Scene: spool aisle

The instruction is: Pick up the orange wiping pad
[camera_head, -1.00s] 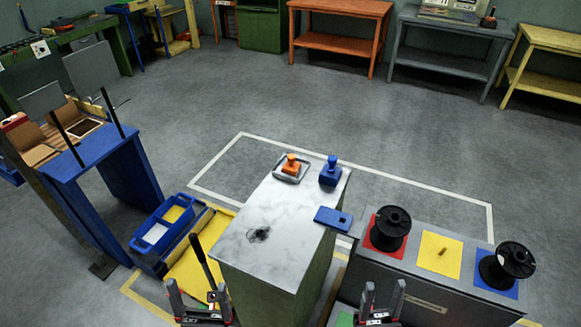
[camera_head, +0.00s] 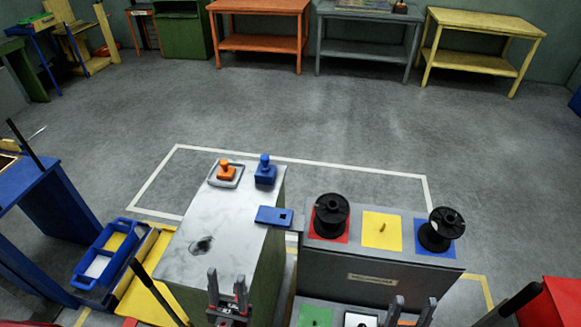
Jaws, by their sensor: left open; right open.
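The orange wiping pad (camera_head: 226,171) with its knob handle sits on a small grey tray (camera_head: 213,183) at the far end of the marble-topped cabinet (camera_head: 205,222). My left gripper (camera_head: 227,288) is open and empty at the near end of the cabinet, well short of the orange pad. My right gripper (camera_head: 411,307) is open and empty at the bottom, in front of the grey spool bench (camera_head: 380,262).
A blue flat plate (camera_head: 273,215) overhangs the cabinet's right edge. A dark smudge (camera_head: 201,245) marks the marble. Two black spools (camera_head: 331,213) stand on the bench's red and blue squares. A blue bin (camera_head: 99,254) and blue table (camera_head: 38,196) are left. Floor beyond is open.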

